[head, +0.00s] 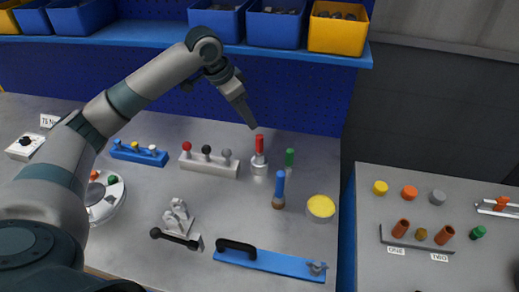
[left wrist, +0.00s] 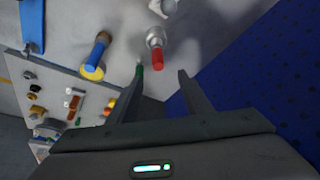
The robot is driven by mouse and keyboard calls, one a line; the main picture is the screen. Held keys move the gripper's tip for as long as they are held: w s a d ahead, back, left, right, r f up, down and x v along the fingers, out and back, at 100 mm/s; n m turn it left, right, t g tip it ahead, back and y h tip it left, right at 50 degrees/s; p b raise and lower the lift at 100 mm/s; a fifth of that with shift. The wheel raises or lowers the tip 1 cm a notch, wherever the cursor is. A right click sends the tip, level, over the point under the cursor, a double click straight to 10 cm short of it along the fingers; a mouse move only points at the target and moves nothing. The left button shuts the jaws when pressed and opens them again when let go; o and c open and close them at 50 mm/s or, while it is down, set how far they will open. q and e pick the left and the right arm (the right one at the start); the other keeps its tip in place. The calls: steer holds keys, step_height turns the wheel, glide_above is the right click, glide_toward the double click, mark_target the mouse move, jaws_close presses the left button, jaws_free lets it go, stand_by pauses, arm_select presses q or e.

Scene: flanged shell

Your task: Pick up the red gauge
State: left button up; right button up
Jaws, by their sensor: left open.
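The red gauge (head: 259,144) stands upright on the grey bench, its red grip on top of a silver metal base. My left gripper (head: 250,122) is open and empty, tilted downward just above and slightly left of the red grip. In the left wrist view the red gauge (left wrist: 158,60) shows beyond the open left fingers (left wrist: 161,82), roughly in line with the gap between them. The fingers do not appear to touch it. My right gripper is not in view.
A green-handled piece (head: 289,158) and a blue-handled piece (head: 279,185) stand close by on the right and front. A block with three knobs (head: 208,166) lies left. A blue shelf (head: 150,33) with bins overhangs the back. A yellow-topped cylinder (head: 321,206) stands right.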

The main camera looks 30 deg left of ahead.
mark_target(257, 137)
arm_select(q)
steer(key=p+x, duration=0.2)
steer(key=x, duration=0.8)
steer(key=shift+f+p, duration=0.25)
steer(key=shift+p, duration=0.1)
steer(key=shift+s, duration=0.1)
steer(key=shift+d+f, duration=0.1)
steer(key=shift+f, duration=0.1)
steer(key=f+p, duration=0.1)
steer(key=f, duration=0.1)
steer(key=f+p, duration=0.1)
steer(key=shift+d+f+p, duration=0.25)
steer(key=shift+f+p, duration=0.05)
steer(key=shift+f, duration=0.1)
steer(key=shift+w+d+f, duration=0.1)
steer(key=shift+w+f, duration=0.2)
steer(key=shift+f, duration=0.25)
steer(key=shift+r, duration=0.1)
jaws_close()
